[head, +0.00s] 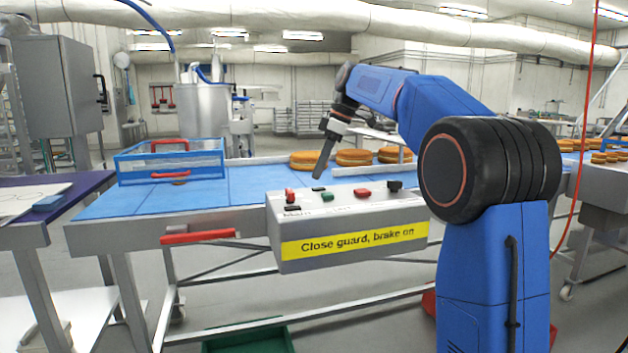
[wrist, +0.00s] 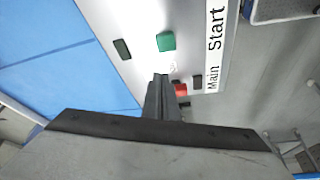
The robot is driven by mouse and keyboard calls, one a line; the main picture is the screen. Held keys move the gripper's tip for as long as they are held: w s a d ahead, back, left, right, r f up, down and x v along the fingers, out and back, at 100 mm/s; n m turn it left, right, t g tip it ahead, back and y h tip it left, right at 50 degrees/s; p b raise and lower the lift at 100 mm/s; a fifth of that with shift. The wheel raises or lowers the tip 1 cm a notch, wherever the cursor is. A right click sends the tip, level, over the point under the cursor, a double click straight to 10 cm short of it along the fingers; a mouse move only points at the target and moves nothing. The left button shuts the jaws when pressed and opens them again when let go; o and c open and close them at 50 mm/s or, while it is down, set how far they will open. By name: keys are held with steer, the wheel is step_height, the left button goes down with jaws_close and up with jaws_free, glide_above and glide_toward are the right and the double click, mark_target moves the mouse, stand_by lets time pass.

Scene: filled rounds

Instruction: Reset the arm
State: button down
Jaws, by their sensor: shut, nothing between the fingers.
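My arm (head: 470,120) is blue and black and reaches out from the right over the belt's near edge. My gripper (head: 318,177) points down, shut and empty, just above the back left of the grey control box (head: 345,218). In the wrist view the shut fingers (wrist: 161,78) sit over the box top, near the green button (wrist: 166,41) and a red control (wrist: 181,89). Whether the fingertips touch the box, I cannot tell. The head view also shows the green button (head: 327,197), a red button (head: 362,192) and a black knob (head: 395,186).
A clear guard (head: 171,163) with blue frame and red handles stands on the blue belt (head: 235,187). Filled rounds (head: 354,157) lie behind my gripper. A red lever (head: 199,236) sticks out at the belt's front. A red cable (head: 582,130) hangs at right. A green crate (head: 250,340) is below.

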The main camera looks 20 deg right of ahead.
steer(key=w+v, duration=0.1)
steer(key=v, duration=0.5)
steer(key=s+a+f+m+t+h, duration=0.1)
steer(key=s+f+m, duration=0.35)
steer(key=s, duration=0.65)
steer(key=s+f+m+t+h, duration=0.1)
steer(key=s+f+m, duration=0.35)
steer(key=s, duration=0.75)
steer(key=s+d+f+m+t+h, duration=0.1)
steer(key=s+f+m, duration=0.3)
steer(key=s+f, duration=1.6)
step_height(320, 180, down, 5)
steer(key=shift+s+d+r+m+h, duration=0.15)
steer(key=shift+s+d+m+h, duration=0.1)
steer(key=shift+m+h, duration=0.2)
